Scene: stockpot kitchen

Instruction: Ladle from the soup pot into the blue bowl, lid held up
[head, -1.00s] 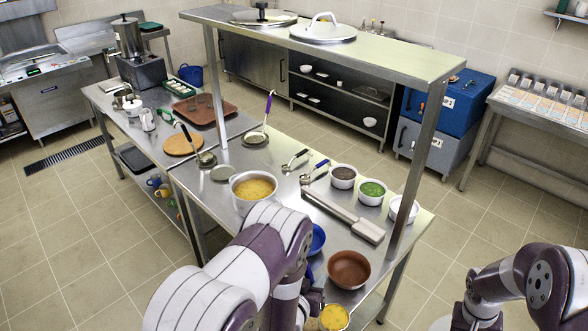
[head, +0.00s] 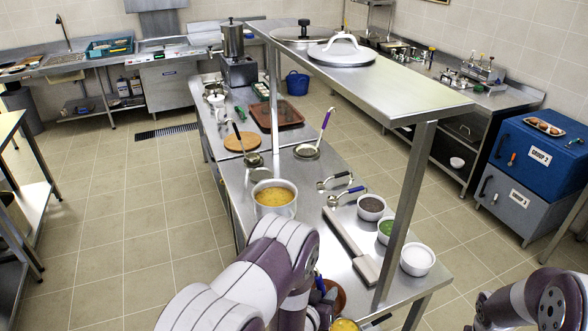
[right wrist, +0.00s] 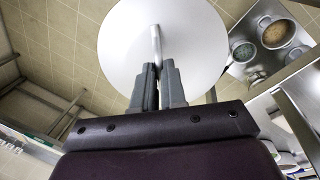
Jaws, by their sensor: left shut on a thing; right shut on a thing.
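The soup pot (head: 275,198), silver with yellow-orange soup, stands uncovered on the steel counter. My left gripper (head: 320,297) is low behind my left arm, its fingers mostly hidden; it is shut, but what it grips is not clear. A bit of blue (head: 319,281), perhaps the blue bowl's edge, shows beside it; the rest is covered by my arm. A round vessel with yellow contents (head: 344,325) is cut off at the bottom edge. In the right wrist view my right gripper (right wrist: 158,68) is shut on the bar handle of a pale round lid (right wrist: 190,35), held up off the counter.
Ladles (head: 308,151) and small bowls (head: 418,260) stand on the counter, with a grey bar-shaped tool (head: 352,245) between. An overhead shelf (head: 400,92) on posts carries two other lids (head: 342,52). A brown bowl (head: 340,297) is partly hidden by my left arm.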

